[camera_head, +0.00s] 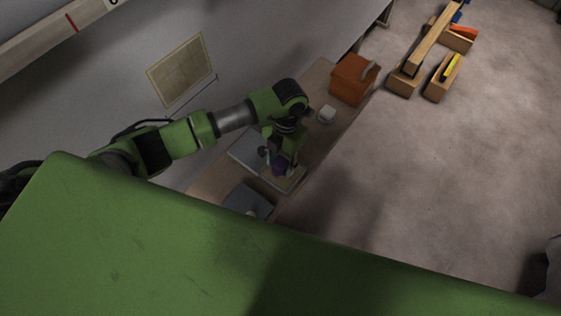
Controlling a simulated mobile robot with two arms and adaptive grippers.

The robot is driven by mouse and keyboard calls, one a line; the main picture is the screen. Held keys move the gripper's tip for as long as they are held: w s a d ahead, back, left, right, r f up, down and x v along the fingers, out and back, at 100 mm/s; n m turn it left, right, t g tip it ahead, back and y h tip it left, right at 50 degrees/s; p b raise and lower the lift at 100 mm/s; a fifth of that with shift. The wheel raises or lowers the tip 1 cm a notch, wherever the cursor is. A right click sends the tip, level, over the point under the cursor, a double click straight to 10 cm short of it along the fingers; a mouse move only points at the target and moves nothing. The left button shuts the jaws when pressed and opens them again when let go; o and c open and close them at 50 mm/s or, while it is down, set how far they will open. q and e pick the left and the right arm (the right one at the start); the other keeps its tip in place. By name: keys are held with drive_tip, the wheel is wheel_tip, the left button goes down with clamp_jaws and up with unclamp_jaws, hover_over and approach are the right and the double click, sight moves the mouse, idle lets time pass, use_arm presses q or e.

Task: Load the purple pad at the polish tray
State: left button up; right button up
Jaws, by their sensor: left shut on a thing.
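My left gripper (277,163) reaches down over the bench from the left and is shut on the purple pad (279,170). Only a small part of the pad shows below the fingers. The pad is at a light tray (291,184) on the bench; I cannot tell whether it touches the tray. A grey tray (246,200) lies nearer on the bench, partly hidden by my green body. I cannot tell from the picture which one is the polish tray. My right gripper is not in view.
An orange box (352,79) and a small white block (326,115) stand farther along the wooden bench (317,85). Wooden blocks with a long beam (433,40) stand on the floor at the upper right. The concrete floor (430,170) right of the bench is clear.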

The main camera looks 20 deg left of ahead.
sight(281, 163)
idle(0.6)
use_arm(q)
drive_tip(key=shift+r+p, duration=2.75)
drive_tip(key=shift+r, duration=0.75)
